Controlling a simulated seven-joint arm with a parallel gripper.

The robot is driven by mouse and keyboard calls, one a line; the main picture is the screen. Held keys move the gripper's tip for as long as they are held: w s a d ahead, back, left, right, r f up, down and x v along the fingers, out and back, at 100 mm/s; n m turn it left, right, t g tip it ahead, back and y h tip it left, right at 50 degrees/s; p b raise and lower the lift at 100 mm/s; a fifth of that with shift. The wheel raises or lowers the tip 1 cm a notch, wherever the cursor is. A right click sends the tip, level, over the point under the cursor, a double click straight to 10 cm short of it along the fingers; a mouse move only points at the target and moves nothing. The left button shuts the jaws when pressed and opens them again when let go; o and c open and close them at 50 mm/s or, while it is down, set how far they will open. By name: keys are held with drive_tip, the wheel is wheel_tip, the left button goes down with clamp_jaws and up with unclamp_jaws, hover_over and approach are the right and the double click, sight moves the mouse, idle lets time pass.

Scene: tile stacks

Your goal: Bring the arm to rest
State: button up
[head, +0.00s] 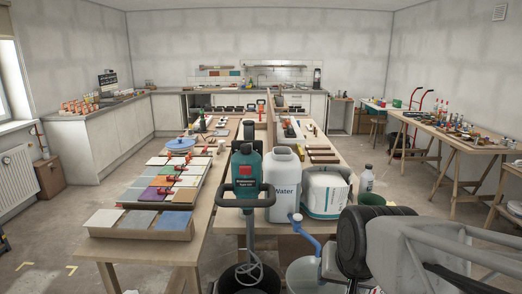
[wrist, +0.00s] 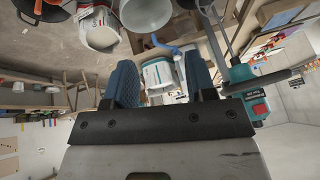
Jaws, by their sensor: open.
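My gripper (wrist: 162,72) shows in the wrist view with its two blue-padded fingers spread apart and nothing between them. The wrist view is turned over, with the room upside down. Beyond the fingers, at a distance, is a white container (wrist: 157,74). Tile stacks stand on the left table in the head view: grey-blue tiles (head: 141,219) in a wooden holder at the front, and a longer holder with white, orange and purple tiles (head: 158,182) behind it. My fingertips are not seen in the head view.
A green mixer (head: 247,172), a white water canister (head: 283,182) and a white sack (head: 326,192) crowd the near end of the middle table. Buckets stand on the floor in front; a dark one (head: 249,279) is under the mixer. A worktable (head: 450,135) runs along the right.

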drive_tip(key=s+d+n+g+h, duration=0.1)
drive_tip(key=s+d+g, duration=0.2)
drive_tip(key=s, duration=0.4)
drive_tip(key=shift+d+n, duration=0.3)
drive_tip(key=shift+d, duration=0.2)
idle(1.6)
